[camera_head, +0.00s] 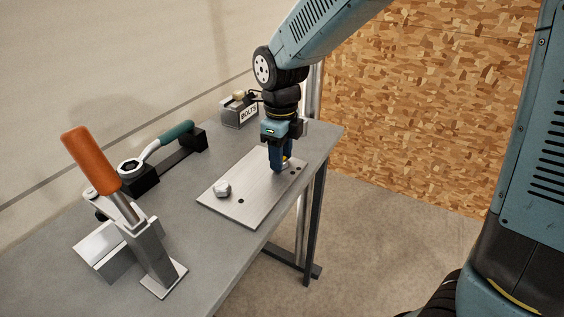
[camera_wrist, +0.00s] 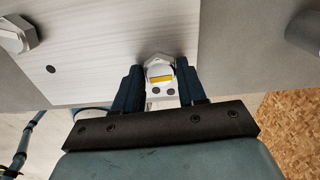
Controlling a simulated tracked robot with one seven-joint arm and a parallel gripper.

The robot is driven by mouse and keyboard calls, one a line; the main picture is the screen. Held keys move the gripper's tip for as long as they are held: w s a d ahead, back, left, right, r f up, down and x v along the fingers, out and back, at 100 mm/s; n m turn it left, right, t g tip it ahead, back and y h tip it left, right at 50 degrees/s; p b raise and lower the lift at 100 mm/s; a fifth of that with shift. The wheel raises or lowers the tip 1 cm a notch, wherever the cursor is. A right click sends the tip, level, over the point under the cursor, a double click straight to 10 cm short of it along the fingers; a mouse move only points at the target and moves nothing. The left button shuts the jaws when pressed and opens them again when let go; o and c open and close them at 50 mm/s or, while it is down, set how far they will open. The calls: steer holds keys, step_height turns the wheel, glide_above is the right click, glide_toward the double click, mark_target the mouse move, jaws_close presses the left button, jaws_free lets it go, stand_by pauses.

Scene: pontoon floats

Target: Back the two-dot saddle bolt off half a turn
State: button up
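A flat metal plate (camera_head: 232,198) lies on the grey bench. A pale hex bolt (camera_wrist: 158,62) with a yellow stripe stands at its right end, with two dark dots beside it in the wrist view. My gripper (camera_head: 280,166) points down at this bolt, its two dark blue fingers on either side of the head. In the wrist view the fingertips (camera_wrist: 160,76) sit very close to the bolt; whether they press on it is unclear. A second hex bolt (camera_head: 222,188) stands at the plate's left end beside one dark dot; it also shows in the wrist view (camera_wrist: 17,36).
A clamp-like stand with an orange handle (camera_head: 90,160) rises at the front left. A green-handled ring wrench (camera_head: 160,145) rests on black blocks behind the plate. A box marked BOLTS (camera_head: 240,113) stands further back. The bench's right edge is close to the plate.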

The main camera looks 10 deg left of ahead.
steer(key=c, duration=0.6)
steer(key=shift+o, duration=0.2)
steer(key=n, duration=1.2)
